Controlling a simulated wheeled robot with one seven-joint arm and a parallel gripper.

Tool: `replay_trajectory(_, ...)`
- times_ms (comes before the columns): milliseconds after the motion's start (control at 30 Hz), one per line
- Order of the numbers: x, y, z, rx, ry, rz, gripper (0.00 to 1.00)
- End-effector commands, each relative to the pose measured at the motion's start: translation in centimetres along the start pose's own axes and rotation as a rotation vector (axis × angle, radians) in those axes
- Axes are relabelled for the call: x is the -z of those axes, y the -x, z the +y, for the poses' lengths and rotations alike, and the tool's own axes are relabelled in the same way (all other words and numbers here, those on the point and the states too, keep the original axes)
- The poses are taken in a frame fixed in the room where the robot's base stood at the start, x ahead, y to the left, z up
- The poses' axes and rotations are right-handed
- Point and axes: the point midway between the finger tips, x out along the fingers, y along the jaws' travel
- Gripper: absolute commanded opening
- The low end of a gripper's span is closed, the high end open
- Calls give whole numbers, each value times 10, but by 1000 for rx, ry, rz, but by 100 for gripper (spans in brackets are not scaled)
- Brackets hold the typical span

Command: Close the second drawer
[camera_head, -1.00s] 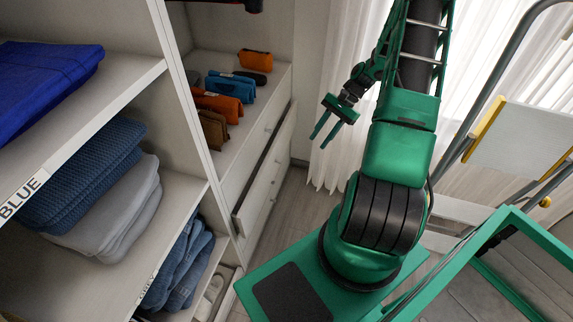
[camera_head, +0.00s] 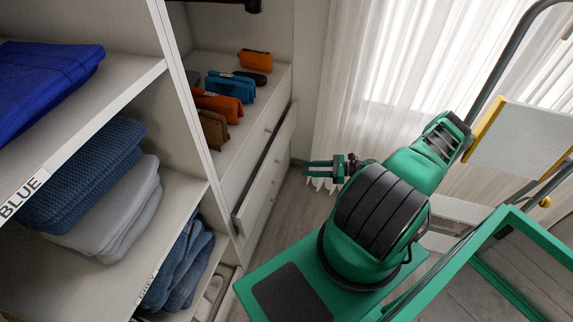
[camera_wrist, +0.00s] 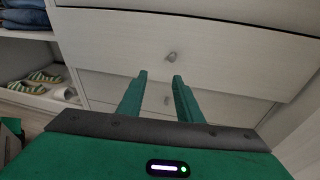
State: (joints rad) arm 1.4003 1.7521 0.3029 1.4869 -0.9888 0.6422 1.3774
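The second drawer (camera_head: 262,180) of the white unit stands pulled out, with a dark gap behind its front panel. In the wrist view, a wide drawer front (camera_wrist: 230,50) with a round grey knob (camera_wrist: 171,57) fills the upper middle and juts out over the front below. My gripper (camera_head: 304,169) is low beside the drawers, with its green fingers pointing left toward them. In the wrist view my gripper (camera_wrist: 160,75) is open and empty, fingers apart below the knob. It appears not to touch the drawer.
Open shelves with folded clothes (camera_head: 85,170) stand at left. A stepladder (camera_head: 520,140) and curtain (camera_head: 400,70) are at right. Bare floor (camera_head: 300,205) lies beside the drawers.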

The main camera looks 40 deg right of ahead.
Motion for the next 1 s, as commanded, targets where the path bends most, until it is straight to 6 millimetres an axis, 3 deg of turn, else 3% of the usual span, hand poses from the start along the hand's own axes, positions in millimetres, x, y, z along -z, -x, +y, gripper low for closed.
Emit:
replay_trajectory(200, 11, -4, -4, 111, -108, -146, 32)
replay_trajectory(467, 11, -13, -6, 143, -143, -194, 32)
replay_trajectory(1000, -5, -99, -17, 135, -141, -192, 32)
